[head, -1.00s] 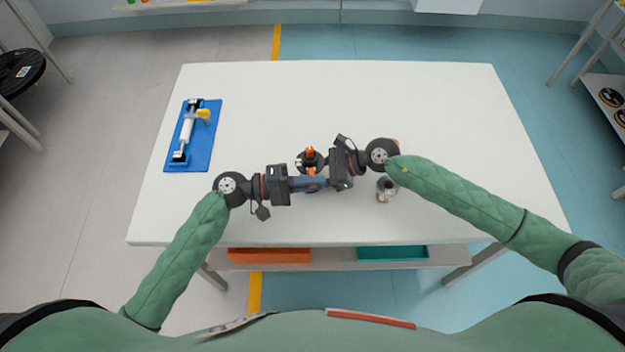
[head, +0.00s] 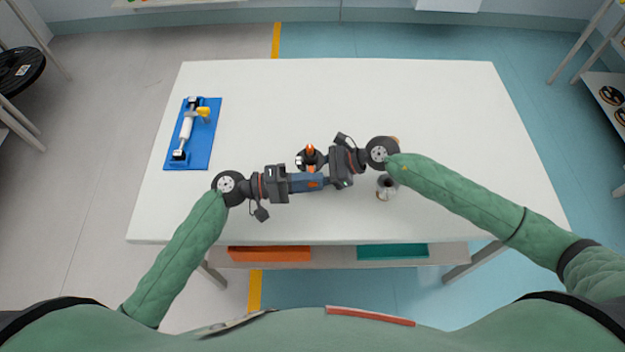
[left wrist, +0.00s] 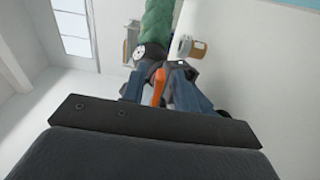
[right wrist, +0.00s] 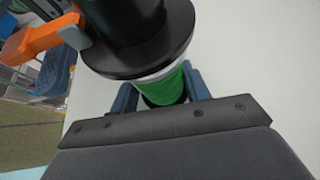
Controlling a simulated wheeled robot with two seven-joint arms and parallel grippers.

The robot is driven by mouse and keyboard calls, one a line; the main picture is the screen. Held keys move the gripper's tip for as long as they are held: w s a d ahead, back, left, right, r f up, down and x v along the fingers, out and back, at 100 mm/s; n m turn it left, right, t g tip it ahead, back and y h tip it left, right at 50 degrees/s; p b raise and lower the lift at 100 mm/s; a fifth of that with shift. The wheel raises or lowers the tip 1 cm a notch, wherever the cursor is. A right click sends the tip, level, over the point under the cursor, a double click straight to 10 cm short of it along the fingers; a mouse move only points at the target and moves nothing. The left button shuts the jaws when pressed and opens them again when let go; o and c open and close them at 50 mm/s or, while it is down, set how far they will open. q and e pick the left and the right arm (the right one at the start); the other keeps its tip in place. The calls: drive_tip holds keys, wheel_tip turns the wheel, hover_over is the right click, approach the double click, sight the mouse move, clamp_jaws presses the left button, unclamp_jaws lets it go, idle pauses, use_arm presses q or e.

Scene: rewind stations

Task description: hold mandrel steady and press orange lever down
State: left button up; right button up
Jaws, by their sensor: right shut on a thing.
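The mandrel (right wrist: 135,40) is a dark cylinder with a wide black flange and a green section below, near the table's middle. My right gripper (right wrist: 160,88) is shut on it, one blue finger on each side of the green section. The orange lever (right wrist: 42,40) sticks out from the mandrel's side; it also shows between my left fingers in the left wrist view (left wrist: 158,86). My left gripper (head: 310,183) is beside the mandrel with its fingers apart around the lever. Its exact contact with the lever is hidden.
A small grey cylinder (head: 386,189) stands below my right wrist. Orange (head: 270,254) and teal (head: 392,251) bins sit under the table's front edge. The table's back is clear.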

use_arm(q)
drive_tip(key=s+a, duration=0.1)
drive_tip(key=a, duration=1)
drive_tip(key=shift+a, duration=0.3)
use_arm(e)
drive_tip(key=o, duration=0.8)
drive_tip(key=shift+o, duration=0.2)
